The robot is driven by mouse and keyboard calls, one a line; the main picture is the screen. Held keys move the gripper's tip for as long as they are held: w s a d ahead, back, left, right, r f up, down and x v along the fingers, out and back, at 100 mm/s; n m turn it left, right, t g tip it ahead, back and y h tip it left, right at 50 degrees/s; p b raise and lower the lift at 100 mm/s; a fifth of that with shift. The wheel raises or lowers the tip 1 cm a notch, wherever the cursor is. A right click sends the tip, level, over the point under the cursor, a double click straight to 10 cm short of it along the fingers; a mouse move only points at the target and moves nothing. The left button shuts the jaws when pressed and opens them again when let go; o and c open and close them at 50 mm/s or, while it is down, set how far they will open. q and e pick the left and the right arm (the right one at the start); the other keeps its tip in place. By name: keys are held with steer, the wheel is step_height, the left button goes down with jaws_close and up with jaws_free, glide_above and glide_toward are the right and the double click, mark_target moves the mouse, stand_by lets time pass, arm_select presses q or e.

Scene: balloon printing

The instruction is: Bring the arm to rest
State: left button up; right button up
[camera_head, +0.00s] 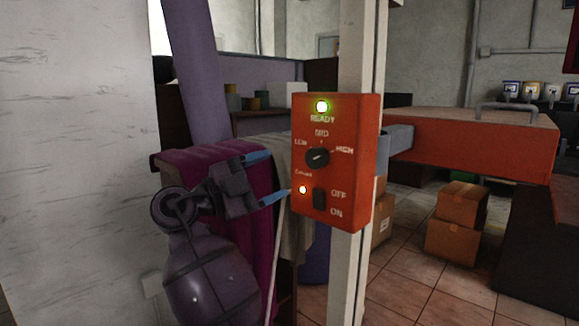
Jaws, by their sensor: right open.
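My right gripper (268,177) is open, with its two blue-tipped fingers apart and nothing visible between them. Its fingers point right, toward the left side of a red control box (347,188). The lower fingertip appears close to the box's left edge; I cannot tell whether it touches. My right arm comes up from below at the left-centre. My left gripper is not in view.
The box is mounted on a white post (361,60). A red beam-like machine part (480,140) extends right behind it. Magenta cloth (205,165) hangs behind my arm. Cardboard boxes (453,242) stand on the tiled floor. A pale wall (75,150) fills the left.

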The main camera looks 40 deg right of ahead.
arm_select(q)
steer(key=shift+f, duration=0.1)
arm_select(e)
steer(key=shift+v, duration=0.85)
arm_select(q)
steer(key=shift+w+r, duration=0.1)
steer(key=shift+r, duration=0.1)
